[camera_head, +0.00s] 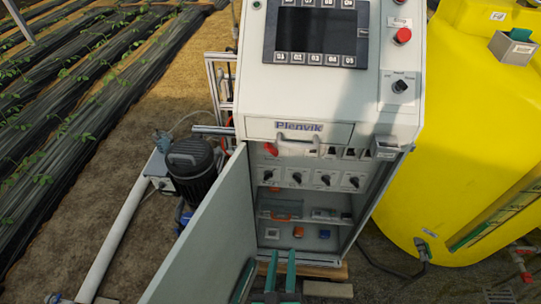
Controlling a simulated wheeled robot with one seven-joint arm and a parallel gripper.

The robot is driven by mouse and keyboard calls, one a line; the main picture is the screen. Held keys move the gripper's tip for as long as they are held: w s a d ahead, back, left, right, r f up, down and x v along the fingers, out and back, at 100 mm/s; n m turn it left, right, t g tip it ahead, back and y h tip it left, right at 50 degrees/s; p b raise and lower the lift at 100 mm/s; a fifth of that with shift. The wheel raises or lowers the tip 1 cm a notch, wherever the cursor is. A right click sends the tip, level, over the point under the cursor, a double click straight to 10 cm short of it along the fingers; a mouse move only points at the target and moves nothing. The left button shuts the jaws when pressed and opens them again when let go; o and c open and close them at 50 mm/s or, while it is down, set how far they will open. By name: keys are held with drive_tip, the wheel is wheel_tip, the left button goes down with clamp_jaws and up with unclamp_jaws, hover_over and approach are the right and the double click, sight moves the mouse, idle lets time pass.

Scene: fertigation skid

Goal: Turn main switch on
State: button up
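The grey control cabinet (340,110) stands in the middle with its lower door (215,240) swung open to the left. Inside, at the upper left, is a red handle (271,149), perhaps the main switch; its label and position are too small to read. A row of black rotary knobs (297,177) on white plates runs below it. A black selector knob (400,87) sits on the sloped front panel, below a red mushroom button (402,36). My gripper (281,272) shows two green fingers apart with nothing between them, low in front of the cabinet.
The open door bounds the cabinet opening on the left. A drawer-like front marked Plenvik (300,131) overhangs the opening. Shelves (310,219) inside hold small orange and blue items. A yellow tank (470,130) stands close on the right; a black pump motor (194,165) is left.

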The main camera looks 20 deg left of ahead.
drive_tip(key=w+a+r+n, duration=0.2)
drive_tip(key=w+a+r, duration=0.15)
drive_tip(key=w, duration=0.55)
drive_tip(key=n+t, duration=0.1)
drive_tip(key=n, duration=0.1)
approach(271, 152)
drive_tip(key=shift+y, duration=0.3)
drive_tip(key=w, duration=0.5)
drive_tip(key=w+a, duration=0.1)
drive_tip(key=w, duration=0.2)
drive_tip(key=shift+w+a+f, duration=0.1)
drive_tip(key=shift+w+f, duration=0.1)
clamp_jaws()
